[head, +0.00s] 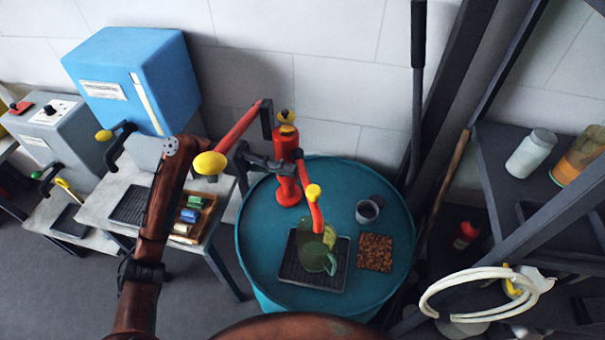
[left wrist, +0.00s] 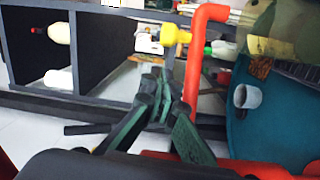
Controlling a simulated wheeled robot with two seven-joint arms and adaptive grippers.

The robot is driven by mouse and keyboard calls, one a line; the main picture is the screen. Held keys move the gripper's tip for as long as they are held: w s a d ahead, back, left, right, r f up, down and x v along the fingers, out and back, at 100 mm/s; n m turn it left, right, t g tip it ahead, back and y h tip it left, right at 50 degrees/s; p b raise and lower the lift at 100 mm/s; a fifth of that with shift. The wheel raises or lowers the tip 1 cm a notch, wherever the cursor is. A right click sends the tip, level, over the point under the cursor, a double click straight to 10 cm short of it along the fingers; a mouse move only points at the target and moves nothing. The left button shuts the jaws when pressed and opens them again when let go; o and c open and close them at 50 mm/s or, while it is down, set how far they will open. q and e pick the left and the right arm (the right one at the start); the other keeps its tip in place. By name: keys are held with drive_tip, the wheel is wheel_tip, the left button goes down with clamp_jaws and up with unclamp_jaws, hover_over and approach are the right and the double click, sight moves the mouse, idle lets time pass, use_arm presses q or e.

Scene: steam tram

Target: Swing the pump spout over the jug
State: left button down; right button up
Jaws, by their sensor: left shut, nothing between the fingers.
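The red pump (head: 287,190) stands on a round teal table (head: 262,268). Its red spout (head: 317,216), with a yellow knob on top, points toward the front, its lower end over the green glass jug (head: 316,258) in the head view. The jug stands on a dark grid tray (head: 338,273). My left gripper (head: 284,164) is shut and empty, reaching across the pump's body. In the left wrist view its fingers (left wrist: 160,88) are beside the spout (left wrist: 205,55) and its yellow knob (left wrist: 172,35). I cannot tell whether they touch. My right gripper is out of view.
A grey cup (head: 367,210) and a brown square mat (head: 375,252) are right of the jug. The pump's red lever with a yellow knob (head: 210,163) sticks out left, near my left arm. A blue box (head: 135,80) stands behind; dark posts and shelves are right.

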use_arm(q)
drive_tip(key=v, duration=0.3)
drive_tip(key=shift+w, duration=0.3)
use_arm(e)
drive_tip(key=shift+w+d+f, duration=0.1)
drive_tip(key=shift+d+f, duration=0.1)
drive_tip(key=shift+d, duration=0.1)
